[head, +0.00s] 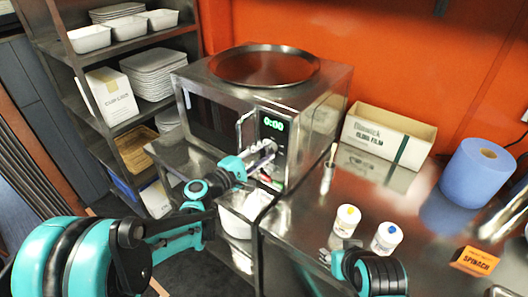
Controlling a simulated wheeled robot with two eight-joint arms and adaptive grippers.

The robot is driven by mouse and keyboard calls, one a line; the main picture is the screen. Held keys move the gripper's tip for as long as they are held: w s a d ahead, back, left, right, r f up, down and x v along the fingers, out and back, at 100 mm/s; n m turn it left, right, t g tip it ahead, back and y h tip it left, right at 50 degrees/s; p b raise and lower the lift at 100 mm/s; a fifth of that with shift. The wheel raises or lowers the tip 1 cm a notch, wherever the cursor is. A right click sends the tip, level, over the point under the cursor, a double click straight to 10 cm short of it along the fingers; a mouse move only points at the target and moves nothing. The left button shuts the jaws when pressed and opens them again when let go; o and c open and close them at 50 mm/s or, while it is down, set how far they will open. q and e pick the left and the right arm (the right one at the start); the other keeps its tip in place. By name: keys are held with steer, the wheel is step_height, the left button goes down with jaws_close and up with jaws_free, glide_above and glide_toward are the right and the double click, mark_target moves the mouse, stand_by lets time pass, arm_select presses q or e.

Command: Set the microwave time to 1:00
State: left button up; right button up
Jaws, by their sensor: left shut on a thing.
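The steel microwave (222,92) stands on the counter with its door closed. Its green display (272,124) reads 0:00. My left gripper (272,149) is at the control panel, just below the display. It is shut on the microwave's time knob, which its fingers almost wholly hide. My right gripper (326,257) is low in the view, over the counter's front edge and away from the microwave. It is small and partly hidden by its own wrist, so I cannot tell its opening.
A round steel tray (265,66) lies on top of the microwave. To the right on the steel counter (300,224) are a film box (386,137), a blue paper roll (477,172), two white tubs (346,221) and an orange spinach label (474,261). Shelves with white dishes (153,72) stand at left.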

arm_select(q)
steer(key=m, duration=0.4)
steer(key=shift+r+p, duration=0.15)
steer(key=shift+p, duration=0.15)
steer(key=m+y, duration=0.1)
steer(key=m, duration=0.3)
steer(key=shift+d, duration=0.1)
steer(key=shift+m, duration=0.3)
steer(key=o, duration=1.2)
steer(key=shift+c, duration=0.2)
steer(key=v, duration=1.2)
steer(key=shift+s, duration=0.15)
